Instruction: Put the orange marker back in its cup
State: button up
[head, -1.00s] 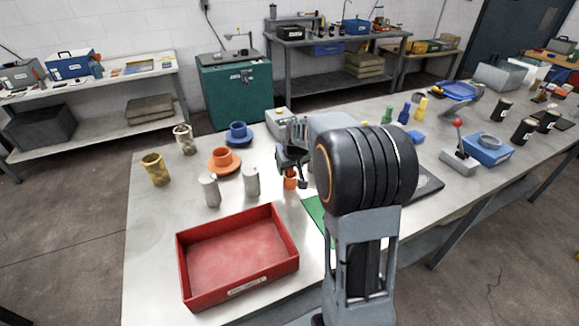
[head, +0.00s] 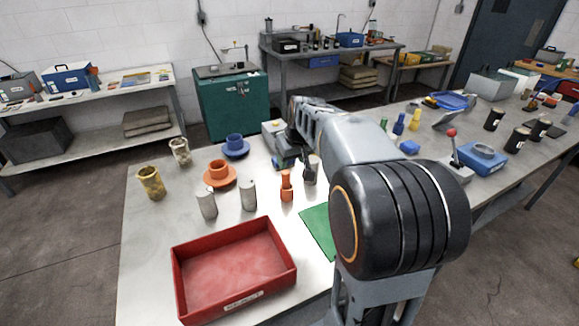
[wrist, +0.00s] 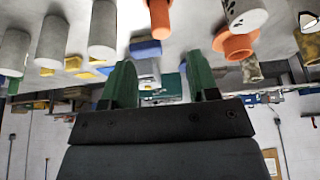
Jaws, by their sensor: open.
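The orange marker (head: 287,187) stands upright on the table in the head view, with a wider base and a narrow neck. It also shows in the upside-down wrist view (wrist: 160,14), in line with the gap between the fingers and apart from them. My gripper (wrist: 160,80) is open and empty, with two green fingers spread.
Grey cylinders (head: 207,203) (head: 248,195) stand left of the marker, and a dark-topped one (head: 310,172) stands right. A red tray (head: 177,283) is in front, beside a green mat (head: 317,228). Two stained cups (head: 151,183) (head: 180,152) stand at far left.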

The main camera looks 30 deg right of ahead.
jog(key=s+a+f, duration=0.3)
jog(key=s+a, duration=0.2)
jog(key=s, duration=0.4)
jog(key=s+a+f, duration=0.3)
jog(key=s+a, duration=0.3)
jog(key=s, duration=0.4)
jog(key=shift+g, duration=0.4)
